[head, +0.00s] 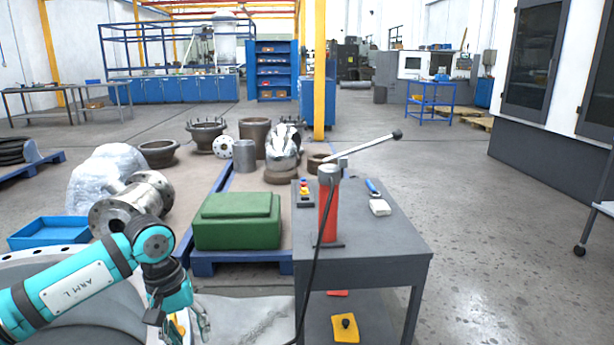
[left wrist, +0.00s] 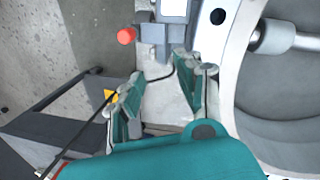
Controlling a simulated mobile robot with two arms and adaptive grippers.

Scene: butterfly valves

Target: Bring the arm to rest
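My left arm reaches in from the left in the head view, in front of a large grey round valve body (head: 40,258). My left gripper (head: 187,328) hangs low near the bottom edge, beside the valve and left of the grey table. In the left wrist view, its two green fingers are apart and the gripper (left wrist: 160,72) looks open, with nothing held between them. Beyond the fingers is a light grey fitting (left wrist: 160,38) with an orange-red knob (left wrist: 126,36). The valve's pale rim (left wrist: 240,55) and a shaft show at right. My right gripper is not in view.
A grey table (head: 385,245) carries a red hand pump (head: 328,210) with a long lever and a dark hose hanging down. A green case (head: 237,222) sits on a blue pallet behind. A blue tray (head: 48,232) lies at left.

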